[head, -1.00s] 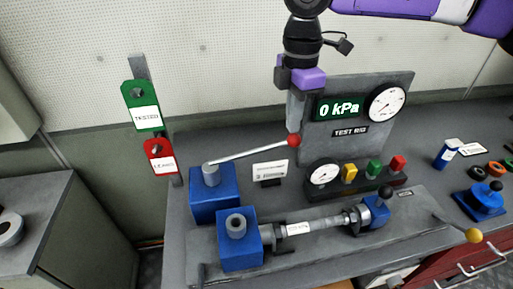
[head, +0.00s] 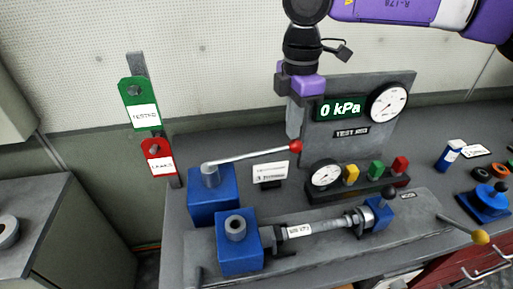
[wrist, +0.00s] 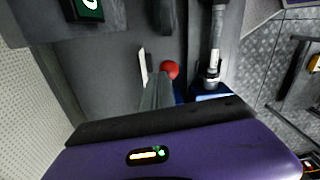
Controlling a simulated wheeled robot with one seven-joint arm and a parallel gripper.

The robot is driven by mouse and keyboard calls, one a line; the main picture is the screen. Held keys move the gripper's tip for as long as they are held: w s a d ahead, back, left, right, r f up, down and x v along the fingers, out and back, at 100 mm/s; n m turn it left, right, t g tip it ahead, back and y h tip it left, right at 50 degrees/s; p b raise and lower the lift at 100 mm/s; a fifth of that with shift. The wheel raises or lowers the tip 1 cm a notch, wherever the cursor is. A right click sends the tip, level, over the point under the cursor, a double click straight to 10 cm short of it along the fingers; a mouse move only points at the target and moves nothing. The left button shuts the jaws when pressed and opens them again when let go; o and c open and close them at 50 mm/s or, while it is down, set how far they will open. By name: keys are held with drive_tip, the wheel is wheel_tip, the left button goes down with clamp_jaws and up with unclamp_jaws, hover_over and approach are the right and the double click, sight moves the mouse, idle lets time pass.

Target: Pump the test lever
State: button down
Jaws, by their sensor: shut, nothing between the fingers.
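The test lever is a silver rod (head: 250,154) with a red ball knob (head: 296,146). It runs from a blue pump block (head: 212,196) up slightly to the right. My gripper (head: 293,135) points down with its shut, empty fingers at or just above the knob; I cannot tell whether they touch. In the wrist view, the red knob (wrist: 170,69) shows just beyond and right of the fingertips (wrist: 157,80). The green display (head: 340,108) on the test rig panel (head: 348,145) reads 0 kPa.
A hose in a clamp fixture (head: 318,229) lies in front of the lever. A small gauge (head: 326,174) and coloured blocks stand to the right. Green (head: 139,103) and red (head: 159,158) tags hang at left.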

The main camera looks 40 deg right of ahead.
sight(291, 146)
drive_tip(key=shift+f+b, duration=2.9)
drive_tip(key=shift+f, duration=0.05)
idle(0.3)
drive_tip(key=shift+r, duration=0.1)
drive_tip(key=shift+r+p, duration=2.15)
drive_tip(key=shift+r, duration=2.85)
